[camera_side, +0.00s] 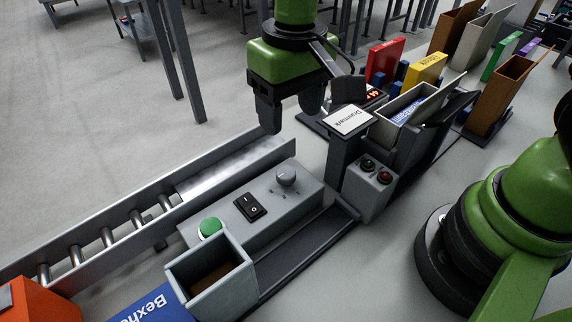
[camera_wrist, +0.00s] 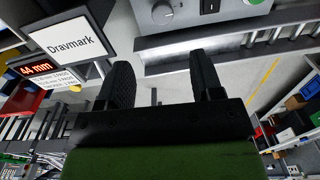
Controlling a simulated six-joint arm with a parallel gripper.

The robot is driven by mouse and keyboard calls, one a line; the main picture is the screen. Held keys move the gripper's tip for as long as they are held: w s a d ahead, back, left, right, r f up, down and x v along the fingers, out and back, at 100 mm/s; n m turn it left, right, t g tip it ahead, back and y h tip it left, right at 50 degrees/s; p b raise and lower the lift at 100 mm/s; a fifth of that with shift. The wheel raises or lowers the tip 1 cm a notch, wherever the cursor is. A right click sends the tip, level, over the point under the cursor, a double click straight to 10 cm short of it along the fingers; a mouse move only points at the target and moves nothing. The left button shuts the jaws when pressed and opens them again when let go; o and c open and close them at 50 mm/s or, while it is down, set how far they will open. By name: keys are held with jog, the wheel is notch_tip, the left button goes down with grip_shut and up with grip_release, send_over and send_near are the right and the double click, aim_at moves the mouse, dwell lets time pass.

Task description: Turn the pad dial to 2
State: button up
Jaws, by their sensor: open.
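The dial (camera_side: 287,175) is a round grey knob on top of a grey control box (camera_side: 228,228), at its far right end. The same dial (camera_wrist: 162,13) shows at the top of the wrist view, with its markings too small to read. My gripper (camera_side: 290,118) is open and empty, above and behind the dial in the side view and clear of it. In the wrist view the two dark fingers (camera_wrist: 160,75) point up the picture with a gap between them, and the dial lies beyond their tips.
A black rocker switch (camera_side: 250,207) and a green button (camera_side: 210,227) share the box. A roller conveyor (camera_side: 110,238) runs behind it. A post with a "Dravmark" sign (camera_side: 348,120) and a two-button box (camera_side: 368,187) stand to the right. A grey bin (camera_side: 212,278) stands in front.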

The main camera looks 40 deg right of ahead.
aim_at(286, 172)
jog(key=f, duration=1.1)
jog(key=shift+a+f, duration=0.2)
jog(key=shift+a, duration=0.15)
jog(key=c, duration=0.9)
jog(key=shift+n, duration=0.3)
jog(key=n, duration=0.4)
jog(key=shift+n, duration=2.2)
